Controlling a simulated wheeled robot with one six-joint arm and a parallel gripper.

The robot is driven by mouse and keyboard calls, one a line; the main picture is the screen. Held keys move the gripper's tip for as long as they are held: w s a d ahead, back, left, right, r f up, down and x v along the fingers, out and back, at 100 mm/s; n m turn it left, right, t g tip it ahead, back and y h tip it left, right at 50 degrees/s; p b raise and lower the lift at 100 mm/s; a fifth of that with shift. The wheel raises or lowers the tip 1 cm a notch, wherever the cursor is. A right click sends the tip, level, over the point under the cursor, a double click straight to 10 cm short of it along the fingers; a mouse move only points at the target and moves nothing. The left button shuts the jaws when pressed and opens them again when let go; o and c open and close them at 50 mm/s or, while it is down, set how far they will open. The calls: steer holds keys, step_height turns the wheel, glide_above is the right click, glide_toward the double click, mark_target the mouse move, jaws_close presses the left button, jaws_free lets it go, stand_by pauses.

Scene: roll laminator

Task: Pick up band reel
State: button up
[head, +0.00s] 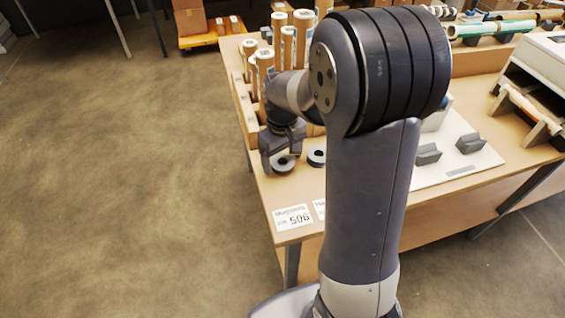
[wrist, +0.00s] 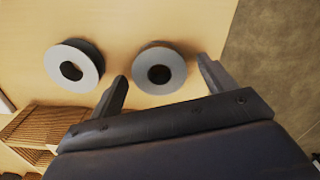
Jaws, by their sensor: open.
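Two grey band reels, rings with dark centre holes, are on the tabletop. The nearer-edge reel (head: 285,168) lies under my gripper (head: 280,155) in the head view, which partly covers it. In the wrist view this reel (wrist: 141,70) shows between the two open fingers of my gripper (wrist: 163,69), apart from both. The other reel (head: 317,161) lies just to its right in the head view. It also shows in the wrist view (wrist: 90,75), outside the fingers on the left. The gripper is empty; its height above the reel is hard to tell.
The wooden table (head: 262,205) bears a rack with upright cardboard tubes (head: 264,62) behind the gripper. A label card (head: 293,217) lies at the front edge. A white board (head: 462,160) with dark blocks is to the right. Open floor lies left of the table.

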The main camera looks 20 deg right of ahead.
steer(key=shift+f, duration=0.4)
steer(key=c, duration=1.1)
